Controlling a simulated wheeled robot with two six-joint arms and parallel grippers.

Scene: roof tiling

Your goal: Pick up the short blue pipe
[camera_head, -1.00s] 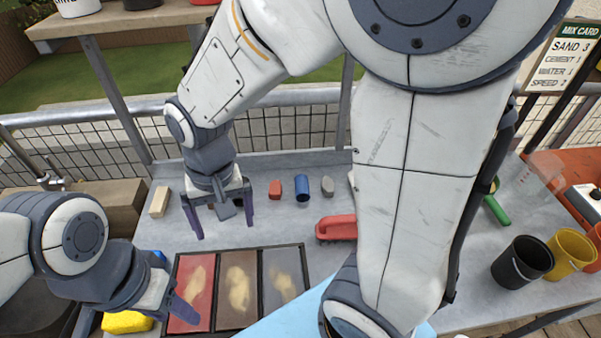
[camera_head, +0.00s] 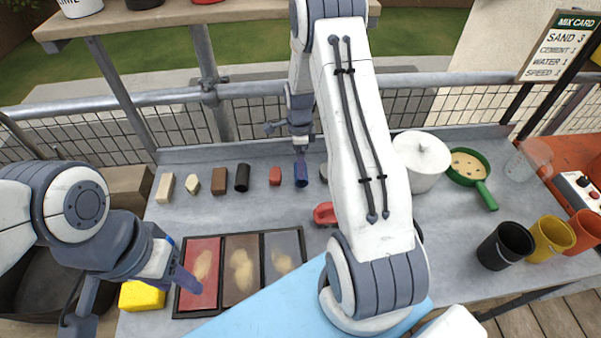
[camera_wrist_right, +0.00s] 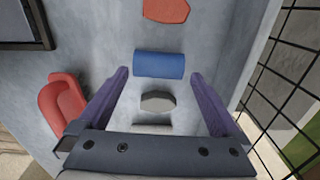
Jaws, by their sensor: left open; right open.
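The short blue pipe (camera_head: 301,175) lies on the grey bench, in the row of small pieces. In the right wrist view the blue pipe (camera_wrist_right: 158,65) lies crosswise just beyond my right fingertips, apart from both. My right gripper (camera_wrist_right: 159,78) is open and empty, its purple fingers spread wide, with a grey stone (camera_wrist_right: 157,101) showing between them. In the head view my right gripper (camera_head: 300,148) hangs behind and above the pipe, partly hidden by its own parts. My left gripper (camera_head: 172,275) is open at the lower left, beside the sample tray.
The row also holds a red piece (camera_head: 275,176), a black cylinder (camera_head: 242,178), a brown block (camera_head: 219,181) and pale pieces. A white pot (camera_head: 421,163) and several buckets stand right.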

